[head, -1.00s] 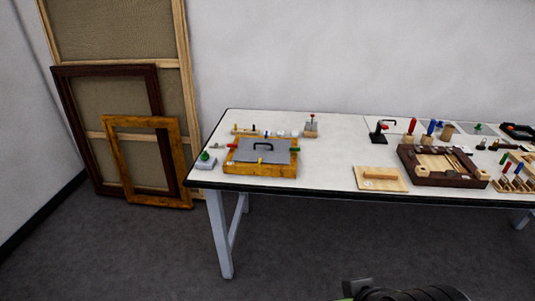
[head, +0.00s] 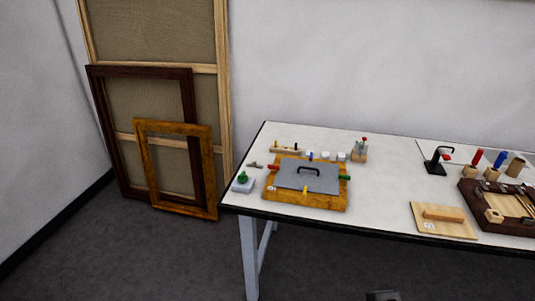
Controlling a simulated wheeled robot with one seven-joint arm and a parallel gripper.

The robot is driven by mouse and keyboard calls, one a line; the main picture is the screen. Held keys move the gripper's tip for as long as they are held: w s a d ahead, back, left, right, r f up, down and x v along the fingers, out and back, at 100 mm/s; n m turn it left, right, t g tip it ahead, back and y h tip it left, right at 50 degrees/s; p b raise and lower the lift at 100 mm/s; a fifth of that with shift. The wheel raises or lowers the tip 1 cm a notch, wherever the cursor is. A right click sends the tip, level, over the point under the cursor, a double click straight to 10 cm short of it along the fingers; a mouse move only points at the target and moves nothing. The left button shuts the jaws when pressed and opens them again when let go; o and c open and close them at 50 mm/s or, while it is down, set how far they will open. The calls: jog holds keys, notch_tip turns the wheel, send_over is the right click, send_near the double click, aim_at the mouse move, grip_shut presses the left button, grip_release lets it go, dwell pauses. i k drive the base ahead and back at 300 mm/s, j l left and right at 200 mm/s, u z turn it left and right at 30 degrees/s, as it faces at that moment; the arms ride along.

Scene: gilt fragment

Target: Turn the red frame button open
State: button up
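A gilt frame (head: 333,202) lies flat near the left end of the white table. A grey panel (head: 320,181) with a black handle (head: 308,171) sits inside it. The red button (head: 273,168) is at the frame's left side and looks like a short bar; it is too small to tell how it is turned. A blue button (head: 310,155) is at the back, a green one (head: 344,178) at the right and a yellow one (head: 305,190) at the front. My gripper is not in view; only a small dark piece, probably of my arm, shows at the bottom edge.
A green-knobbed block (head: 243,183) stands left of the frame, near the table (head: 385,213) edge. Small blocks and a red-topped stand (head: 360,151) are behind it. A wooden board (head: 442,219) and a dark tray (head: 485,218) lie right. Frames (head: 215,180) lean on the wall.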

aim_at(273, 167)
jog(key=i+j, duration=0.15)
jog(key=i, duration=0.25)
jog(key=i+j, duration=0.2)
jog(key=i, duration=0.25)
jog(key=i+j, duration=0.15)
jog(key=i, duration=0.25)
jog(key=i+u, duration=0.1)
jog(key=u, duration=0.3)
jog(key=i+u, duration=0.1)
jog(key=u, duration=0.35)
jog(key=l+u, duration=0.15)
jog(key=u, duration=0.25)
jog(key=i, duration=0.05)
